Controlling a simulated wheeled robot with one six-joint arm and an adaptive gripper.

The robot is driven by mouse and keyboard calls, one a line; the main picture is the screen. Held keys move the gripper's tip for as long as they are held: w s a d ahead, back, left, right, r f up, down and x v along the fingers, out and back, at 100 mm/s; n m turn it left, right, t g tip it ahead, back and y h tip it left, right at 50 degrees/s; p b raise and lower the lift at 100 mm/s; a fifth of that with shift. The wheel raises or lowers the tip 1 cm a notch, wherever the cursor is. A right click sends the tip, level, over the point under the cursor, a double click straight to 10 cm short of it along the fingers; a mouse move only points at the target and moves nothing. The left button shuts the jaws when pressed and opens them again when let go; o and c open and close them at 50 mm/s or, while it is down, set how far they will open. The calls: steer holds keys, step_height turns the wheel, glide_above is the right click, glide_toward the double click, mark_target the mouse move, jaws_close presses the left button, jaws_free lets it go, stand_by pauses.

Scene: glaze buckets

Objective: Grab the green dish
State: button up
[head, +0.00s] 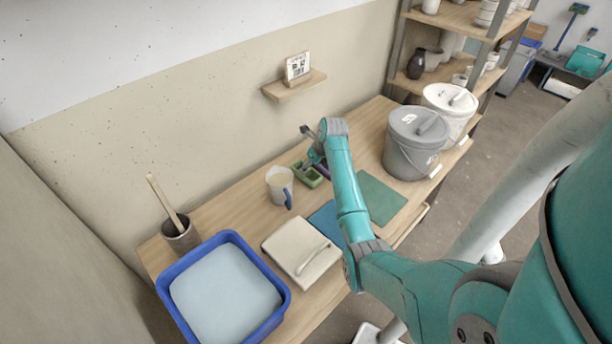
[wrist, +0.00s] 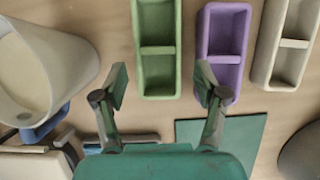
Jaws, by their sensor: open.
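The green dish (wrist: 157,50) is a long, narrow tray with a cross divider, seen from above in the wrist view. In the head view the green dish (head: 311,178) lies on the wooden table beside the mug, partly covered by my arm. My gripper (wrist: 162,84) is open, its fingers apart to either side of the dish's near end in the picture. The gripper also shows in the head view (head: 312,148). I cannot tell its exact height above the dish. Nothing is between the fingertips.
A purple dish (wrist: 224,42) lies close right of the green one, behind the right finger; a cream dish (wrist: 285,45) is further right. A mug (head: 280,186) stands left. A green mat (head: 380,198), grey bucket (head: 412,150) and blue tub (head: 279,270) share the table.

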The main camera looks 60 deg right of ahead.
steer(key=shift+w+x, duration=0.15)
steer(key=shift+x, duration=1.25)
steer(key=shift+w+x, duration=0.15)
steer(key=shift+x, duration=1.2)
steer(key=shift+r, duration=0.15)
